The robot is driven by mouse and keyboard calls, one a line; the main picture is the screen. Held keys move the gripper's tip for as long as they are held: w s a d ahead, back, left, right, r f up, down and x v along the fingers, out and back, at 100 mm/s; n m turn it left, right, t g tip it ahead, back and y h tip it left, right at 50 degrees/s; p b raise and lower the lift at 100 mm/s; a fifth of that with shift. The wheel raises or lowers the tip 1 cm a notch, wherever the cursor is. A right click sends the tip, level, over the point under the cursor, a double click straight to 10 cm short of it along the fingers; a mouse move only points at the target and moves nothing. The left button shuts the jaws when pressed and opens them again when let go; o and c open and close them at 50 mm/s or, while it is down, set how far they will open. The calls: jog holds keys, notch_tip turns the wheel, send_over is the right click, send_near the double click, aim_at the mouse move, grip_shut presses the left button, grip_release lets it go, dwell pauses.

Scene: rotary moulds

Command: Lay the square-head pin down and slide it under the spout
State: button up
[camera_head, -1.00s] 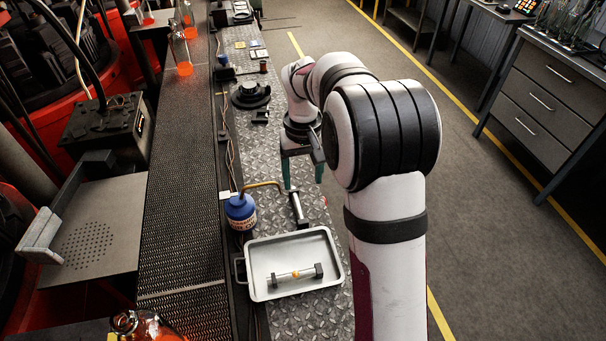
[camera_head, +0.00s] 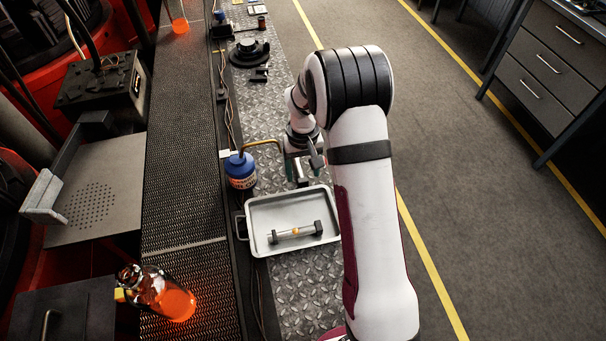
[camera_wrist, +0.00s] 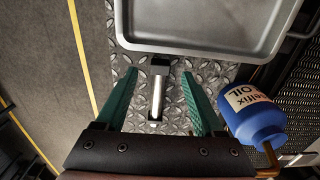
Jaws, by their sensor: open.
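My gripper (camera_wrist: 162,105) is open, with one green finger on each side of the pin. Gaps show on both sides in the wrist view. In the head view my gripper (camera_head: 304,170) is beside the tray's far edge and partly hides the pin. The brass spout (camera_head: 265,142) runs right from the blue oil can (camera_head: 240,172). The can (camera_wrist: 252,115) is right of the fingers in the wrist view.
A metal tray (camera_head: 259,249) stands close to the pin, holding a rod with dark end blocks (camera_head: 296,232). A conveyor belt (camera_head: 180,200) runs left of the plate, carrying a glowing orange bottle (camera_head: 170,298). A round black fixture (camera_head: 249,53) sits farther along.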

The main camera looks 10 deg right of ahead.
jog(key=shift+f, duration=1.25)
grip_shut()
